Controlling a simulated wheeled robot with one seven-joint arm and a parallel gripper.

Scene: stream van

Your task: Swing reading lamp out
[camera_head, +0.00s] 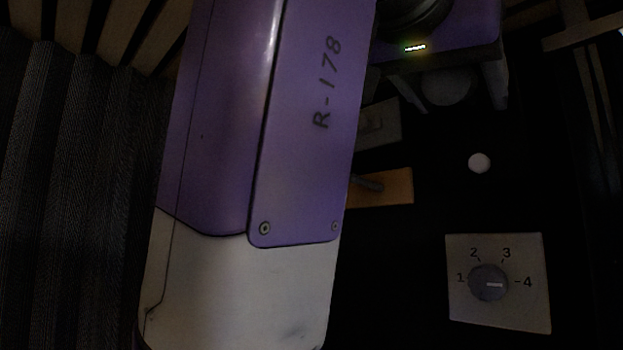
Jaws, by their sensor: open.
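My gripper (460,107) shows at the upper right, below a purple wrist with a small green light. A dim round grey disc (448,87) shows between the fingers. I cannot tell whether it is the reading lamp's head, or whether the fingers touch it. No other part is clearly a lamp or lamp arm. My own purple and white arm link hides much of the middle of the view.
On the dark panel are a white dial plate (497,313) with its knob pointing to 4, a small white ball (479,162), an orange plate (398,187) with a grey lever, and a grey plate (385,127). Dark pleated fabric (75,190) and wooden slats (128,32) lie left.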

